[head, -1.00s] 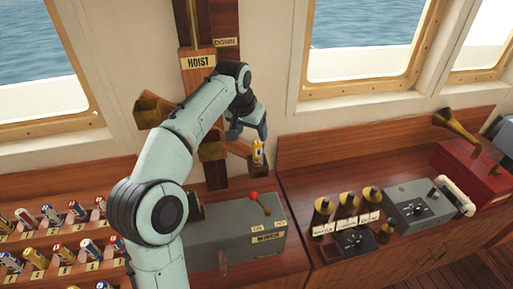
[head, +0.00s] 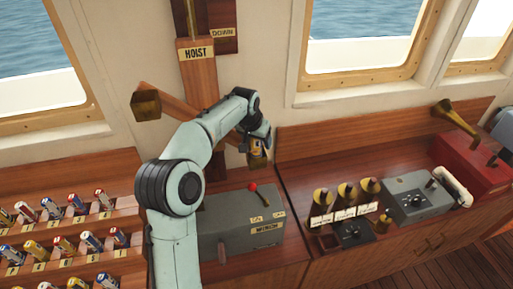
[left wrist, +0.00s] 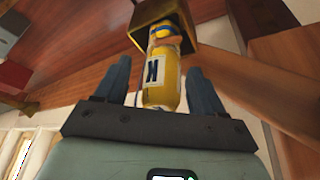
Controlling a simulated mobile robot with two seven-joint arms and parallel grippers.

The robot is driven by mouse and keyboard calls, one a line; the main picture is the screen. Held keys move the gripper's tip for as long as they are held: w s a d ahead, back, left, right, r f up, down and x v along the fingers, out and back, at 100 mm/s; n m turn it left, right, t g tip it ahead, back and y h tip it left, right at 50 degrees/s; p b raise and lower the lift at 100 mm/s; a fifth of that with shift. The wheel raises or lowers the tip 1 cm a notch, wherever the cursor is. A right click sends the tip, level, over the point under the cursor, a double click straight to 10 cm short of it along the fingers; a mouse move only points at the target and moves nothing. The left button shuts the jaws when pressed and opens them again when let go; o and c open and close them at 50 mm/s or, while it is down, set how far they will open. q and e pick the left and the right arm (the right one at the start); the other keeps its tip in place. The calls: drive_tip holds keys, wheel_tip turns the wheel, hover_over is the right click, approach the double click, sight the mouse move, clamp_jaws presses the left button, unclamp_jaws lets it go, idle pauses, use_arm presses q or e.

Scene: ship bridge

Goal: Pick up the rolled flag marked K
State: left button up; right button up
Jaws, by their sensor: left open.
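A rolled yellow flag (left wrist: 163,75) with a blue band stands in a brass cup (left wrist: 180,22) at the right end of the hoist's wooden crossbar. The flag also shows in the head view (head: 257,145), partly covered by my gripper. My left gripper (head: 256,152) is open, with one finger on each side of the flag in the left wrist view (left wrist: 163,88). I cannot tell whether a finger touches it. My right gripper is out of view.
An empty-looking brass cup (head: 146,104) is at the crossbar's left end, beside the hoist post (head: 197,75). The grey winch box (head: 240,222) with a red-knobbed lever stands below. Racks of rolled flags (head: 65,228) are at left; a console (head: 345,205) is at right.

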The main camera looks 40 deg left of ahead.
use_arm(q)
drive_tip(key=shift+w+f, duration=0.1)
drive_tip(key=shift+f, duration=0.2)
drive_tip(key=shift+c, duration=1.2)
drive_tip(key=c, duration=0.8)
drive_tip(key=shift+c, duration=0.2)
